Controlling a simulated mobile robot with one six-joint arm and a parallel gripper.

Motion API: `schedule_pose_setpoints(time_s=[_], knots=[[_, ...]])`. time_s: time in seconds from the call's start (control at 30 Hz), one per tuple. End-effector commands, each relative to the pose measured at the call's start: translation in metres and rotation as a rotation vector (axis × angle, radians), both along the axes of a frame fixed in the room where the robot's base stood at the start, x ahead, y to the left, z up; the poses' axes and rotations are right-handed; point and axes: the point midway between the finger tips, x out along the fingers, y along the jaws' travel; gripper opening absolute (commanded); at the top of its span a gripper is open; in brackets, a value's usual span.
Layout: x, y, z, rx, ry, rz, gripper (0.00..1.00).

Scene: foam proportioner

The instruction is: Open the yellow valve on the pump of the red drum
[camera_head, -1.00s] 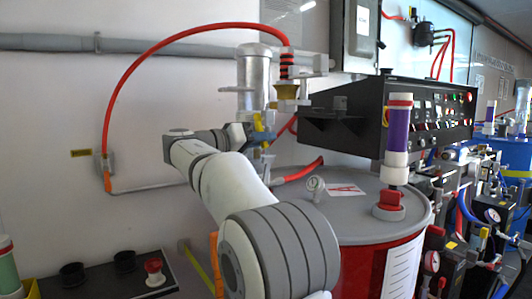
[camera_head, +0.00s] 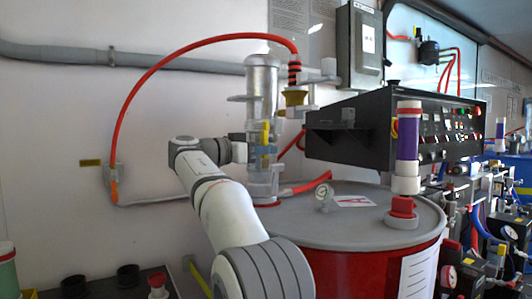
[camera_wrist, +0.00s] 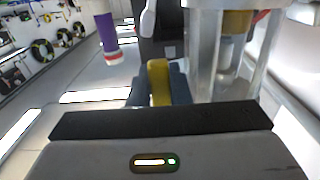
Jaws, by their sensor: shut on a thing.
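The red drum (camera_head: 345,262) stands right of centre in the head view, with a grey lid. The clear-grey pump (camera_head: 262,82) rises from the lid's left part. The yellow valve handle (camera_head: 265,132) is on the pump's front and looks upright. My gripper (camera_head: 263,150) reaches it from the left. In the wrist view, the yellow handle (camera_wrist: 158,82) stands between the dark fingers of my gripper (camera_wrist: 160,92), which is shut on it. The fingers hide its lower part. The pump (camera_wrist: 205,50) is close on the right there.
A red hose (camera_head: 180,60) arches from the pump top to the wall. A black control box (camera_head: 395,125) is right of the pump. A purple-and-white cylinder (camera_head: 408,140) stands on the lid, near a gauge (camera_head: 323,192). Free wall space lies left of my arm.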

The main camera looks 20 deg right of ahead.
Motion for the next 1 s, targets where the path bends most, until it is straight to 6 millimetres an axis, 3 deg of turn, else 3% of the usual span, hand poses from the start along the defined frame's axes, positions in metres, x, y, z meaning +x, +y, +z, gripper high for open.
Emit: schedule_pose_setpoints(time_s=[0.4, 0.43, 0.53, 0.8, 1.0], knots=[[0.001, 0.001, -0.001, 0.004, -0.006, 0.001, 0.0], [0.001, 0.001, -0.001, 0.004, -0.006, 0.001, 0.19], [0.001, 0.0, -0.001, 0.003, -0.006, 0.001, 0.26], [0.0, 0.003, 0.0, 0.002, -0.006, 0.001, 0.26], [-0.005, 0.031, 0.002, 0.002, -0.005, 0.004, 0.26]])
